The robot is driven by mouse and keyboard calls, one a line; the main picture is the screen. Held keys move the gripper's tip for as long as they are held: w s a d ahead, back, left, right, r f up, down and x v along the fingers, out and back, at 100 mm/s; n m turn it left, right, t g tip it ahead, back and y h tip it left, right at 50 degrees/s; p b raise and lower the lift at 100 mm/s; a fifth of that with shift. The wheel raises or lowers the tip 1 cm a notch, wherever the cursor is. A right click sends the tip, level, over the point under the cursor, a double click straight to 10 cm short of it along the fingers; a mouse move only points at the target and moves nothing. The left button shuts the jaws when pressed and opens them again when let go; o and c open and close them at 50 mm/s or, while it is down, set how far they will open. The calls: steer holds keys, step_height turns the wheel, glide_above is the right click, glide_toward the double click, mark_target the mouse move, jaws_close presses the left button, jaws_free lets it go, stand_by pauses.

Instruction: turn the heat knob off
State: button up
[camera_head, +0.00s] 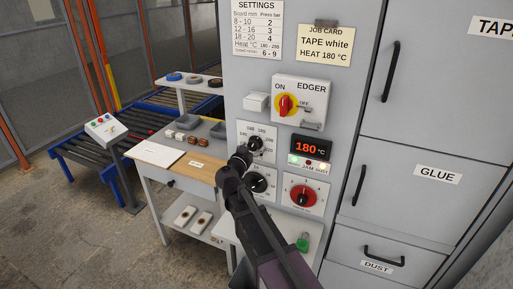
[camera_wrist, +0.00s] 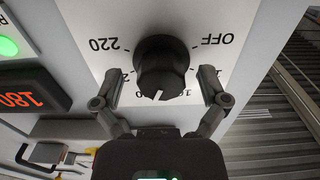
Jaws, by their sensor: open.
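The black heat knob (camera_wrist: 162,66) sits on a white plate marked OFF, 220 and other numbers, partly hidden. Its white pointer line faces the bottom of the wrist view, toward numbers partly covered by the knob, and away from OFF. In the head view the knob (camera_head: 256,143) is on the upper dial plate, just beyond my gripper (camera_head: 243,155). In the wrist view my gripper (camera_wrist: 161,82) is open, one finger on each side of the knob. I cannot tell whether either finger touches it. The temperature display (camera_head: 309,147) reads 180 °C.
Close by are another black dial (camera_head: 258,183), a red dial (camera_head: 303,195), and the EDGER switch (camera_head: 286,105) with its red handle toward ON. A workbench (camera_head: 160,153) and roller conveyor (camera_head: 85,150) stand to the left.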

steer(key=shift+c, duration=0.2)
steer(key=c, duration=1.1)
steer(key=shift+d, duration=0.25)
steer(key=shift+a, duration=0.15)
